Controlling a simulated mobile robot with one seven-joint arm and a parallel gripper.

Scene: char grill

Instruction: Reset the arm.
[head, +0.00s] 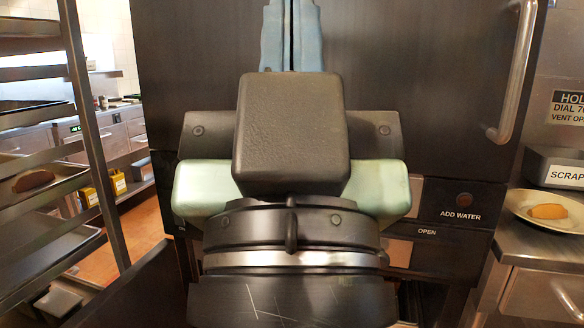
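My gripper (291,10) is in the upper middle of the head view, seen from behind along my arm. Its two blue fingers point up and away, side by side, with only a thin dark line between them. They look shut, and I see nothing held between them. My dark wrist and pale green arm parts fill the middle and hide what lies behind. The fingers appear in front of a dark cabinet door (420,75). Any contact with the door cannot be told.
A metal handle (516,70) runs down the door's right side. At right, a plate (520,207) with a brown food piece (547,211) sits on a steel counter near a scrap bin (550,165). A tray rack (90,130) stands close at left, with open floor (140,222) beyond.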

